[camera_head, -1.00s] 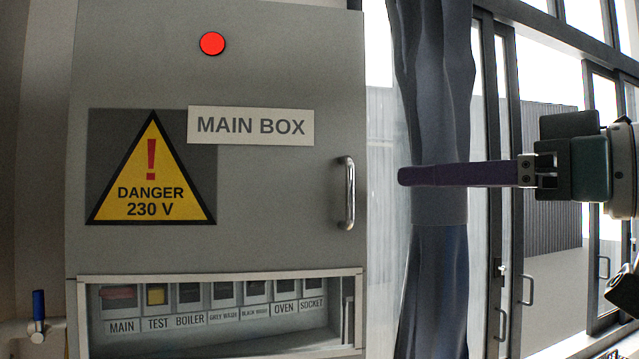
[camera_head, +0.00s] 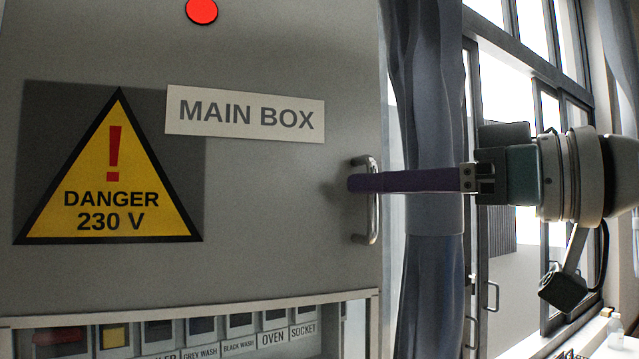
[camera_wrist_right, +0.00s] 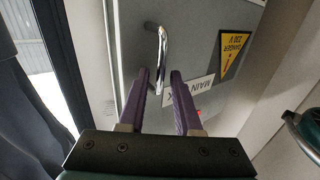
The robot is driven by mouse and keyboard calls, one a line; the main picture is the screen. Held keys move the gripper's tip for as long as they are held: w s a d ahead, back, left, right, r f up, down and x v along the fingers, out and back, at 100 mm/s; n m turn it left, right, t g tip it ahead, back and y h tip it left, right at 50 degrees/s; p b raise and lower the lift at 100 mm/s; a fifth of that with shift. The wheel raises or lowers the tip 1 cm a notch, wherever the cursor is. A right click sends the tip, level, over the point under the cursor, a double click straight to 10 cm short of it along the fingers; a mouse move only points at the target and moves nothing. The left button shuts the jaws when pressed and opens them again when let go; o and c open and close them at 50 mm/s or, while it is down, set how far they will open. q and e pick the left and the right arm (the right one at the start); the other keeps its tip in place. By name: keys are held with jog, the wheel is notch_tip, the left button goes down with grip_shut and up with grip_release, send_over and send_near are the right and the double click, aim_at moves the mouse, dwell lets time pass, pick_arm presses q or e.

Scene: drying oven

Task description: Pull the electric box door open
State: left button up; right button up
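The electric box door (camera_head: 270,220) is a grey panel with a "MAIN BOX" label and a yellow danger sign; it looks shut. Its upright metal handle (camera_head: 371,225) is at the door's right edge. My right gripper (camera_head: 352,183) comes in from the right with purple fingers level, their tips overlapping the handle's upper half. In the right wrist view, the two fingers of the right gripper (camera_wrist_right: 159,73) are apart, and the handle (camera_wrist_right: 161,45) shows in line with the gap between them. Contact with the handle cannot be told.
A red round light (camera_head: 202,10) is at the door's top. A row of labelled switches (camera_head: 240,325) sits in a recess below the door. A blue-grey curtain (camera_head: 432,100) hangs right of the box, with windows beyond it.

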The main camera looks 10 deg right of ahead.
grip_shut()
dwell(1.1)
